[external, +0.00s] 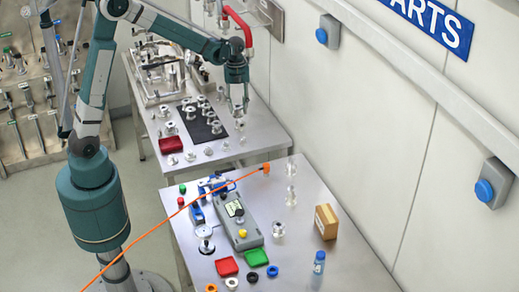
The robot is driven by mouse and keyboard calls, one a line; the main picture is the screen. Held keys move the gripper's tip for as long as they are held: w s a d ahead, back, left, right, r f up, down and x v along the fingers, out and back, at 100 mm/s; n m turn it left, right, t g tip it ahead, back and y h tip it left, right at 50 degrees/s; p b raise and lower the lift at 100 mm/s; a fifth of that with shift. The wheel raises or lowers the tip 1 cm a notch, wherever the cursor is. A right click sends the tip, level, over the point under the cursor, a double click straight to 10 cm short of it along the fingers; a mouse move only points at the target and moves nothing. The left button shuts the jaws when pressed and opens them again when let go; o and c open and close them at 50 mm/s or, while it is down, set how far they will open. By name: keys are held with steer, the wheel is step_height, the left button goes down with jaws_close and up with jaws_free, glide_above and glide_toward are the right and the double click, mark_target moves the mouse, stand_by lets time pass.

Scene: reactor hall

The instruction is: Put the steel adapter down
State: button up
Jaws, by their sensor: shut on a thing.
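My gripper (238,104) hangs pointing down over the right edge of the back steel table (228,152). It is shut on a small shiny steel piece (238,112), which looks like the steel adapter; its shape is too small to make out. Its height above the table is hard to tell from this view. A black mat (197,129) with several steel fittings lies on the table to the left of the gripper.
Steel fixtures (160,75) fill the back table's far end; a red box (170,145) sits at its near left. The front table (300,263) holds a grey device (240,222), a cardboard box (326,221) and an orange cable (160,227). A wall stands close on the right.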

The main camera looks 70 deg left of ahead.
steer(key=w+d+m, duration=0.3)
steer(key=d+m, duration=0.1)
steer(key=d, duration=1.6)
steer(key=w+d+m, duration=0.3)
steer(key=w+d, duration=0.1)
steer(key=d, duration=1.6)
steer(key=s+d+m+g+y, duration=0.1)
steer(key=s+d+m, duration=0.35)
steer(key=d, duration=1.25)
steer(key=s+d+m, duration=0.1)
steer(key=s+d, duration=0.7)
steer(key=d, duration=0.9)
steer(key=shift+m, duration=0.25)
steer(key=shift+s+d+f+p, duration=0.1)
steer(key=shift+d+f+p, duration=0.05)
steer(key=shift+f, duration=1.3)
steer(key=shift+s+d+f+p, duration=0.1)
steer(key=shift+f+p, duration=0.05)
steer(key=shift+f, duration=1.3)
steer(key=shift+f, duration=0.15)
steer(key=shift+f, duration=3)
steer(key=shift+w, duration=0.1)
